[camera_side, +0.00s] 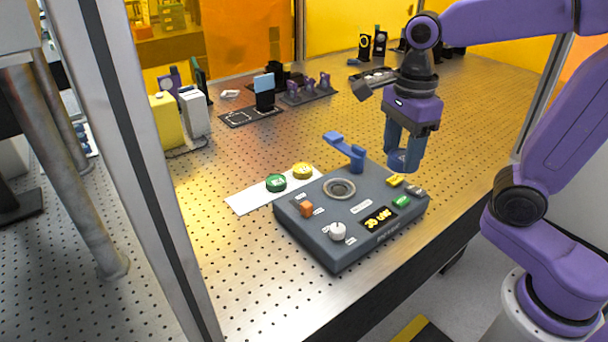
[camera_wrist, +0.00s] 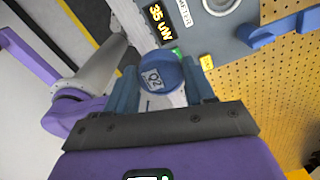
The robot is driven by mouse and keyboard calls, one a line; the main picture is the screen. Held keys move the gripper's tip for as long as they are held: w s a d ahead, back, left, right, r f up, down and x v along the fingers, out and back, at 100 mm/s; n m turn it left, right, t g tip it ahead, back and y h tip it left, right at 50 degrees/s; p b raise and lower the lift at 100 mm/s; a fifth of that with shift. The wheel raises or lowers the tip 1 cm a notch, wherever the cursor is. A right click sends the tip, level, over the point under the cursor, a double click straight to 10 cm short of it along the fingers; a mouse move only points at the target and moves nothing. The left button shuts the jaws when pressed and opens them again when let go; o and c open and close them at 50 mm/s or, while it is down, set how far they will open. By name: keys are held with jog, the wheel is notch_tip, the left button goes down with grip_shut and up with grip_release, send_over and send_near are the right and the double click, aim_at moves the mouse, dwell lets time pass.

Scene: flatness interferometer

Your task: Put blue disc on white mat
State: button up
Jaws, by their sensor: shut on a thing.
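The blue disc (camera_wrist: 160,76), with a small label on its face, sits between the fingertips in the wrist view. My gripper (camera_side: 403,158) is shut on it and holds it in the air above the right back corner of the grey instrument box; in the side view the disc is hard to tell from the blue fingers. The white mat (camera_side: 243,201) is a strip on the perforated table, left of the box and well away from my gripper. A green disc (camera_side: 276,183) and a yellow disc (camera_side: 302,170) lie on it, and its left end is bare.
The grey instrument box (camera_side: 335,250) carries a round ring, knobs, a lit display and a raised blue lever (camera_side: 345,148) between my gripper and the mat. Optics holders (camera_side: 265,95) stand farther back.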

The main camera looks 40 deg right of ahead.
jog(key=w+a, duration=0.7)
jog(key=w, duration=0.1)
jog(key=n, duration=0.1)
send_over(246, 200)
notch_tip(246, 200, down, 14)
jog(key=shift+s+r, duration=0.15)
jog(key=shift+r, duration=0.1)
jog(key=shift+a+f, duration=0.1)
jog(key=shift+f, duration=1.6)
jog(key=shift+f, duration=0.1)
jog(key=o, duration=1.1)
jog(key=shift+f, duration=0.1)
jog(key=shift+c, duration=0.2)
